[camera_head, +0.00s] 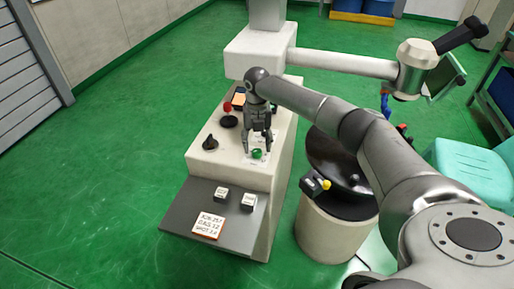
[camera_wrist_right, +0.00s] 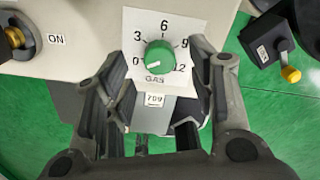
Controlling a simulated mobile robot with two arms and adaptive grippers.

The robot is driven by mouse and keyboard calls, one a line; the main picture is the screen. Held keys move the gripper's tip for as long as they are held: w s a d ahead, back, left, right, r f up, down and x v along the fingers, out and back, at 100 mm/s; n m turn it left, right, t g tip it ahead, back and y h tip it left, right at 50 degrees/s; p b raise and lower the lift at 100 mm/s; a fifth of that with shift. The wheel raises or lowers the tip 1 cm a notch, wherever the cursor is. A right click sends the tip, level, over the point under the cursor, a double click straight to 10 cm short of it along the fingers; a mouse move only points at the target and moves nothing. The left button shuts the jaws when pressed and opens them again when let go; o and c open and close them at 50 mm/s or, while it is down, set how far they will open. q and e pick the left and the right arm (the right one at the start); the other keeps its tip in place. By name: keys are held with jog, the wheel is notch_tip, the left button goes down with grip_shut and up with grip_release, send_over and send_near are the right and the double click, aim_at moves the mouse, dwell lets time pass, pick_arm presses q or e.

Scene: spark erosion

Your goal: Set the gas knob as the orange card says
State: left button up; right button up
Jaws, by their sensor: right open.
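The green gas knob (camera_head: 257,154) sits on the sloped top of the pale machine. In the right wrist view the knob (camera_wrist_right: 159,56) is on a white dial plate marked 0, 3, 6, 9, 12 and GAS. Its white mark points to the lower left, near 0. The orange-edged card (camera_head: 208,226) lies on the grey shelf. Its lines of figures are too small to read surely. My right gripper (camera_head: 257,142) is open above the knob, with one finger on each side of it in the wrist view (camera_wrist_right: 160,76). Contact cannot be told. My left gripper is not in view.
A black knob (camera_head: 210,142) and a red knob (camera_head: 228,106) are on the same machine. Two small white-topped blocks (camera_head: 222,194) stand on the shelf. A drum with a black lid (camera_head: 335,160) and a yellow-tipped black box (camera_head: 315,184) are at right. Green floor is clear at left.

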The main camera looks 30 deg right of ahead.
aim_at(257, 151)
jog(key=shift+f, duration=1.55)
jog(key=shift+c, duration=0.2)
jog(key=c, duration=1)
